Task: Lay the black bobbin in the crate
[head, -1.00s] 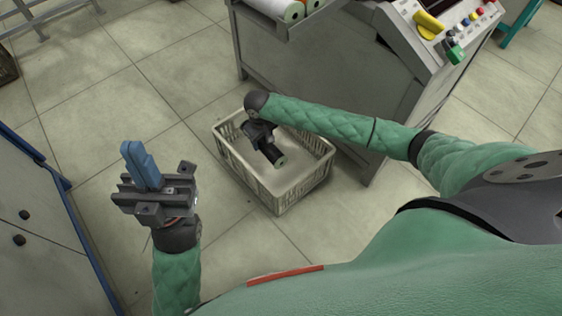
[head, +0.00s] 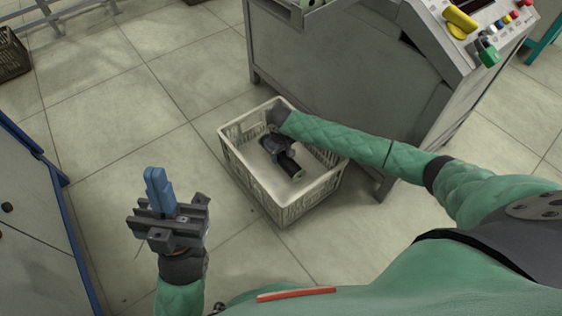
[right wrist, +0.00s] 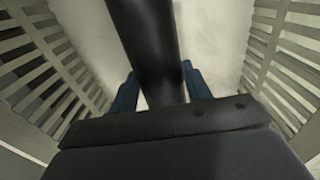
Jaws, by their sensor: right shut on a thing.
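The black bobbin (head: 290,166) is inside the crate in the head view, with a pale end face showing. My right gripper (head: 277,150) reaches down into the crate and is shut on the bobbin. In the right wrist view the bobbin (right wrist: 147,45) runs between the two blue fingers of the gripper (right wrist: 158,88). Whether the bobbin touches the crate floor I cannot tell. The crate (head: 287,217) is off-white with slatted walls and stands on the floor; its slats show on both sides in the right wrist view (right wrist: 285,50). My left gripper (head: 159,190) is left of the crate, its blue fingers close together, holding nothing visible.
A grey machine (head: 335,75) with a control panel (head: 478,30) stands right behind the crate. A blue-edged cabinet (head: 35,220) is at the left. A dark crate (head: 12,55) sits at the far left. The tiled floor (head: 150,115) left of the crate is clear.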

